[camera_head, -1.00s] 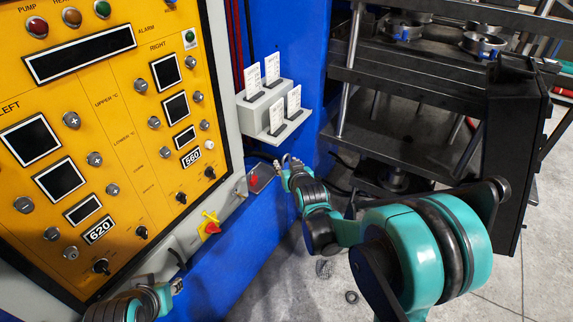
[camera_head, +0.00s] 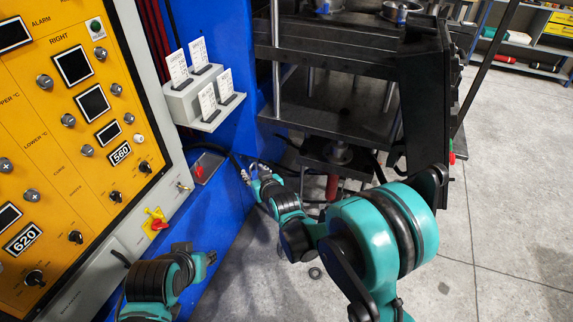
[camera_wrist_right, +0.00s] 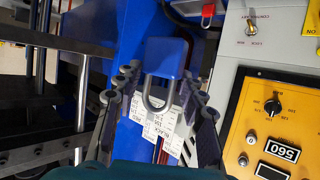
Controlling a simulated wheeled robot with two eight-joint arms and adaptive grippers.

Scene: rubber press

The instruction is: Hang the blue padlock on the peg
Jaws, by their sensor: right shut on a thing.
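The blue padlock (camera_wrist_right: 167,57) is in the right wrist view, its grey shackle (camera_wrist_right: 160,100) pointing toward the wrist. My right gripper (camera_wrist_right: 164,76) is shut on it, with a finger on each side. In the head view my right gripper (camera_head: 252,172) is in front of the blue cabinet wall, below the card holder; the padlock is too small to make out there. My left gripper (camera_head: 208,258) is low in front of the cabinet; its jaws are too small to read. I cannot make out the peg for certain.
A grey card holder (camera_head: 203,100) juts from the blue wall. A grey plate with a metal loop (camera_wrist_right: 208,12) is beyond the padlock in the wrist view. The yellow control panel (camera_head: 60,130) is left and the black press (camera_head: 345,100) right. Open floor (camera_head: 510,220) lies right.

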